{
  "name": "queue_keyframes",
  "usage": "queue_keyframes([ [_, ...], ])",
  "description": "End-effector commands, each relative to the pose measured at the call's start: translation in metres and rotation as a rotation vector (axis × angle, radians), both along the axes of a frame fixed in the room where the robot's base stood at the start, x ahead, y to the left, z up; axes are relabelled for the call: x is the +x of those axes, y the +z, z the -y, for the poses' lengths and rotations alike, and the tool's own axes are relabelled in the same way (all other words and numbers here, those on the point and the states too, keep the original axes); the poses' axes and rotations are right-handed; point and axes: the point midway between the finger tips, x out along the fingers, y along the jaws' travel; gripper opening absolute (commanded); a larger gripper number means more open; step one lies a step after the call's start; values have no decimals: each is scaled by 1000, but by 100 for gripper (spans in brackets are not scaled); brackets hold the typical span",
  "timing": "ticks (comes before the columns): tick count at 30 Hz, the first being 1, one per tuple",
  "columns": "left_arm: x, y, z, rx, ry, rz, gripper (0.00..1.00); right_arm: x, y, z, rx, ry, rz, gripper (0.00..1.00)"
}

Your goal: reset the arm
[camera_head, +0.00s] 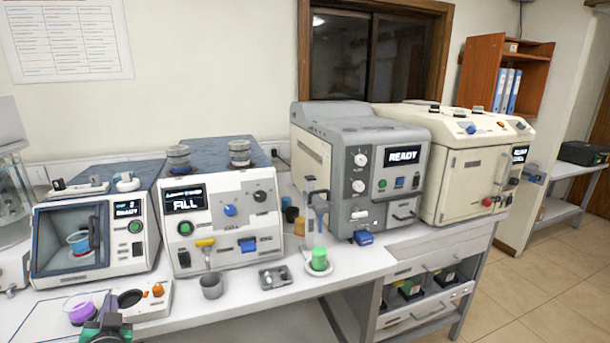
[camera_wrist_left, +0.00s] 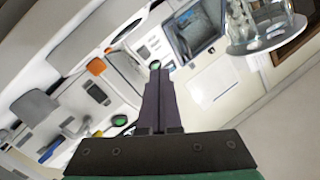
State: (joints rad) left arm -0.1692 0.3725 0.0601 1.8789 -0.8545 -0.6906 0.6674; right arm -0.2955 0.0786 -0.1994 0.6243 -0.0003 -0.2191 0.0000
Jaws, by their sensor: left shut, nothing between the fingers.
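My left gripper (camera_head: 109,306) is at the bottom left of the head view, near the front edge of the bench. Its dark fingers are together and hold nothing; the left wrist view also shows the closed fingertips (camera_wrist_left: 160,76). A glass with purple liquid (camera_head: 80,312) stands just left of the gripper in the head view. A small white device with a dark round plate and orange knobs (camera_head: 145,300) lies just right of it. My right gripper is not in view.
Machines line the bench: one with a window (camera_head: 97,232), one reading FILL (camera_head: 222,215), a grey one reading READY (camera_head: 352,172), and a cream one (camera_head: 468,165). A grey cup (camera_head: 212,286), a metal tray (camera_head: 274,279) and a green-filled cylinder (camera_head: 319,260) stand in front.

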Motion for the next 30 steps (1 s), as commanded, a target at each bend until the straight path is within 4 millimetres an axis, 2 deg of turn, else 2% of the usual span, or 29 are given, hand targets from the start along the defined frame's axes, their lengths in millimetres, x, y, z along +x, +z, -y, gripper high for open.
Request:
queue_keyframes([
  [8, -63, -84, 42, -262, 46, -314, 0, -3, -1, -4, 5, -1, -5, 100],
  [12, -99, -121, 76, -385, 11, -501, 0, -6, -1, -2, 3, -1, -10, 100],
  [15, -124, -140, 102, -461, -34, -629, 0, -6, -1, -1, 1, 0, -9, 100],
  [21, -173, -164, 155, -583, -160, -857, 0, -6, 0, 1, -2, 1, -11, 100],
  [26, -210, -169, 195, -660, -288, -1013, 0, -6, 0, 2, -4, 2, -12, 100],
  [30, -200, -216, 194, -657, -274, -1032, 0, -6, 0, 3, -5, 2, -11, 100],
])
